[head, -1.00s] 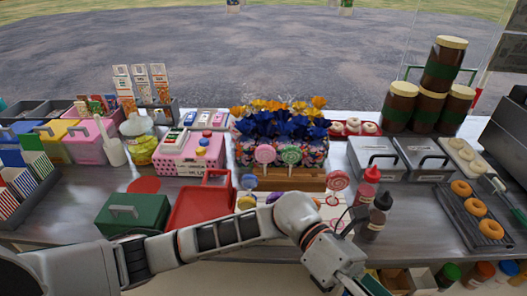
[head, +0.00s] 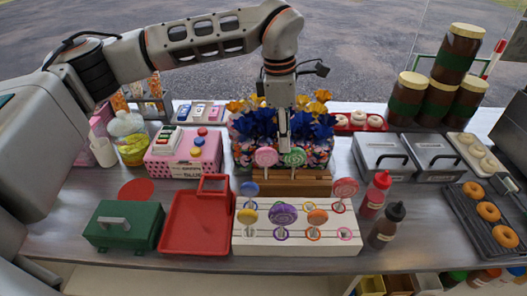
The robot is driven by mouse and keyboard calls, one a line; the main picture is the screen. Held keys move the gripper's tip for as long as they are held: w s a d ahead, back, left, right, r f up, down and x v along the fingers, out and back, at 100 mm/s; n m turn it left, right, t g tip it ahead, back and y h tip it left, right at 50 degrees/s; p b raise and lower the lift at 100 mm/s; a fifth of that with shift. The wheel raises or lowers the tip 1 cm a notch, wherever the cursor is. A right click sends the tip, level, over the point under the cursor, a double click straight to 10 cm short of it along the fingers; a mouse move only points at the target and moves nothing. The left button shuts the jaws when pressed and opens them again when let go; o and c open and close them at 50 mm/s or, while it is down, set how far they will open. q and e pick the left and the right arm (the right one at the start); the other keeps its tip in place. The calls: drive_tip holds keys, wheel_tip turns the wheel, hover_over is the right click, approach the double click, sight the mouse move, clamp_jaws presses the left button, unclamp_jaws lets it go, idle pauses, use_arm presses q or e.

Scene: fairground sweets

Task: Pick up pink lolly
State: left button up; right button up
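A pink lolly (head: 266,157) stands upright in a wooden block (head: 300,187) at the middle of the counter, beside a green lolly (head: 295,157). Another pink-red swirl lolly (head: 345,187) stands in the white rack (head: 297,247) in front, with blue, yellow, purple and orange lollies. My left gripper (head: 284,146) points down from above, close to the pink and green lollies. Its fingers look narrow from this side, so I cannot tell whether they are open or touch anything. My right gripper is not in view.
Blue and orange wrapped sweets (head: 255,122) crowd behind the lollies. A red tray (head: 190,235) and green box (head: 125,222) stand left. A red bottle (head: 375,194) and dark bottle (head: 385,227) stand right of the rack. Stacked jars (head: 440,98) are farther back right.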

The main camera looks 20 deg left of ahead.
sight(267, 149)
use_arm(q)
drive_tip(key=shift+n+y, duration=0.4)
drive_tip(key=shift+y, duration=0.2)
drive_tip(key=a, duration=0.1)
drive_tip(key=a+f, duration=0.2)
drive_tip(key=a, duration=0.1)
drive_tip(key=shift+s, duration=0.4)
wheel_tip(267, 149, down, 2)
drive_tip(key=shift+a+f, duration=0.1)
drive_tip(key=shift+f, duration=0.15)
drive_tip(key=shift+a+f+p, duration=0.1)
drive_tip(key=shift+f+p, duration=0.6)
drive_tip(key=shift+f, duration=2.1)
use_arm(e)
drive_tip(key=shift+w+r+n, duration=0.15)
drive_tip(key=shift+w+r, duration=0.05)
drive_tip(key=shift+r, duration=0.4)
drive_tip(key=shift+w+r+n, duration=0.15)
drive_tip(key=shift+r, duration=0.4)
use_arm(q)
clamp_jaws()
